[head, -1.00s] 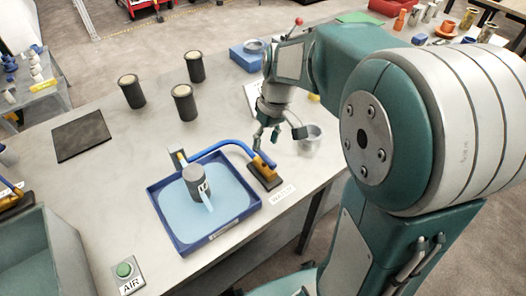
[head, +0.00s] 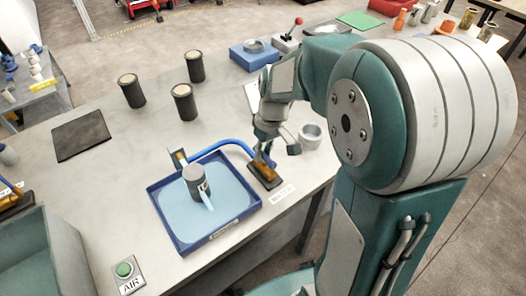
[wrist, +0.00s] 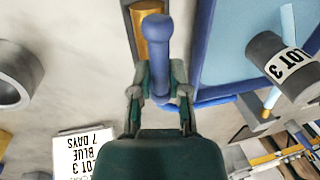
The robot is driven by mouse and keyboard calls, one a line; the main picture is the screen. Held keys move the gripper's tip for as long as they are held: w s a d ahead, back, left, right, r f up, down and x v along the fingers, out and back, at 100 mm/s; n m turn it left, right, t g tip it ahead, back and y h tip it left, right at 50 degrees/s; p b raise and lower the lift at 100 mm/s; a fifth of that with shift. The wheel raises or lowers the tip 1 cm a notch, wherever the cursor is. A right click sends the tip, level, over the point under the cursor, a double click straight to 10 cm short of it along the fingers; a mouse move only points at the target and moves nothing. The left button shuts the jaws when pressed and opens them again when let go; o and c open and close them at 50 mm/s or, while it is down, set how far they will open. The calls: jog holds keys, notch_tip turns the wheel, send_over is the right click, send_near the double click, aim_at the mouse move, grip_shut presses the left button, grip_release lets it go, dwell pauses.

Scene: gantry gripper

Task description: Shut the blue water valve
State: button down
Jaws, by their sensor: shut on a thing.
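The blue water valve has a brass body (head: 264,175) on a dark base, beside the right wall of a blue tray (head: 218,240). Its blue handle (wrist: 157,45) stands between my fingers in the wrist view, with the brass body (wrist: 148,20) behind it. My gripper (head: 270,150) is shut on the handle; the fingers (wrist: 159,80) flank it. In the head view my gripper hides most of the handle. A blue hose (head: 225,143) arches from near the valve to the tray's back edge. Pale blue water (head: 180,215) lies in the tray.
A grey cylinder marked LOT 3 (head: 193,174) stands in the tray with a pale blue strip against it. A metal cup (head: 311,138) stands right of my gripper. A WATER label (head: 283,194) lies in front. Dark cylinders (head: 184,106) stand further back left.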

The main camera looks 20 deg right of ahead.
jog(key=shift+s+m, duration=0.1)
jog(key=shift+m, duration=0.2)
jog(key=m, duration=0.4)
jog(key=shift+d+f+t, duration=0.1)
jog(key=shift+d+t, duration=0.05)
jog(key=shift+t, duration=0.25)
jog(key=m, duration=0.4)
jog(key=shift+s+d+m+t, duration=0.15)
jog(key=shift+m+t, duration=0.25)
jog(key=m, duration=0.4)
jog(key=shift+s+d+m+t+h, duration=0.1)
jog(key=shift+s+m+t+h, duration=0.05)
jog(key=shift+m+t+h, duration=0.2)
jog(key=shift+s+m+h, duration=0.1)
jog(key=shift+m+h, duration=0.25)
jog(key=shift+m, duration=1.5)
jog(key=c, duration=0.6)
grip_release()
jog(key=shift+a+t, duration=0.25)
jog(key=shift+a, duration=0.1)
